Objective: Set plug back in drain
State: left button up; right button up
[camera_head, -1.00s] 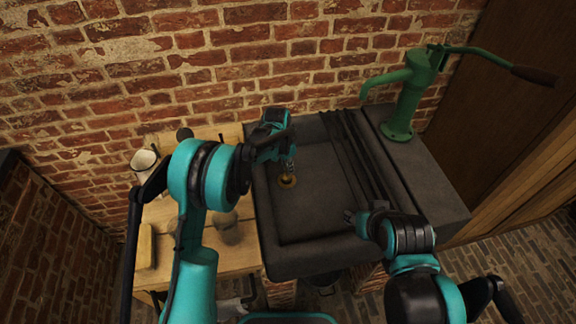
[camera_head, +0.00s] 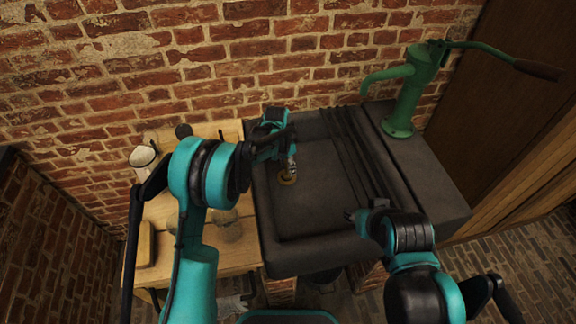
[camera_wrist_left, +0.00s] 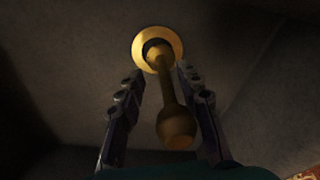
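The brass drain (camera_head: 287,180) is a round ring in the floor of the dark stone sink (camera_head: 325,215); in the left wrist view its gold rim (camera_wrist_left: 175,42) surrounds a dark hole. The brass plug (camera_wrist_left: 176,125) has a narrow stem and a rounded knob toward the camera. Its far end overlaps the hole; I cannot tell how deep it sits. My left gripper (camera_head: 292,165) is low over the drain. In the left wrist view its open fingers (camera_wrist_left: 160,85) stand either side of the plug, with a gap at the left. My right gripper (camera_head: 352,216) is near the sink's front right; its fingers are unclear.
A green hand pump (camera_head: 408,95) stands on the sink's right ledge. Dark ribs (camera_head: 350,150) run beside the basin. A wooden table (camera_head: 160,215) adjoins at left, with a white jug (camera_head: 143,158) and glass jars (camera_head: 228,227). A brick wall (camera_head: 230,55) closes the back.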

pick_arm(q)
notch_tip(320, 180, up, 12)
jog(key=a, duration=0.1)
jog(key=shift+s+a, duration=0.25)
jog(key=shift+s, duration=0.2)
jog(key=shift+s+f, duration=0.1)
jog(key=shift+f, duration=0.05)
